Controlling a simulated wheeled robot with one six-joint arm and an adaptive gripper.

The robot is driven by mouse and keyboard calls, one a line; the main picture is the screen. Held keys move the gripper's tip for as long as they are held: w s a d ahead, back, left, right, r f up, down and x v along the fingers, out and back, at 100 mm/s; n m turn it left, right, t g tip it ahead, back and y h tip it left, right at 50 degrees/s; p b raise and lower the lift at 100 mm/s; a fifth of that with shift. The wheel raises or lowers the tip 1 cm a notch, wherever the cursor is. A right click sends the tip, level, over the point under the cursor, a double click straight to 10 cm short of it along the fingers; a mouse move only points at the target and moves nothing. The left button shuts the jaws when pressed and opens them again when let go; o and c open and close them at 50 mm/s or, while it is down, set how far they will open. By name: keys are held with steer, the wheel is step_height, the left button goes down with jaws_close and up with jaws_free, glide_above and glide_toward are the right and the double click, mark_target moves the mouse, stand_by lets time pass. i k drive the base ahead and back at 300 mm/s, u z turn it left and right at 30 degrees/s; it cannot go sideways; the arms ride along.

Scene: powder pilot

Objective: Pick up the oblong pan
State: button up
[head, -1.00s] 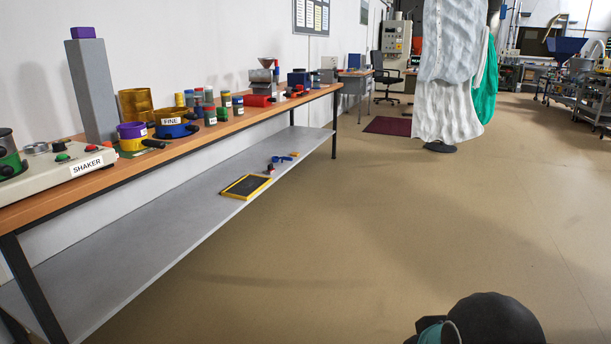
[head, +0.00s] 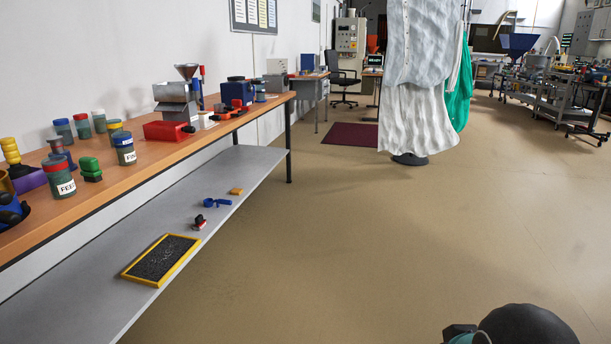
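I cannot surely pick out the oblong pan. A metal trough-like piece (head: 177,97) sits on a red-based device (head: 168,131) on the wooden bench; I cannot tell if it is a pan. A flat oblong thing with a yellow rim and dark face (head: 161,259) lies on the grey lower shelf, near its front edge; it may be a slate or a tray. A dark rounded part of my own arm shows at the bottom right. My gripper is not in view.
The wooden bench (head: 225,113) runs along the left wall with labelled jars (head: 58,177) on it. The lower shelf (head: 100,297) also holds a small blue item (head: 216,202). A draped pale sheet (head: 417,110) stands ahead. The floor (head: 350,260) right of the bench is clear.

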mark_target(206, 120)
steer(key=u, duration=0.1)
steer(key=i, duration=1.9)
steer(key=u, duration=0.55)
steer(key=i, duration=1.75)
steer(key=u, duration=0.4)
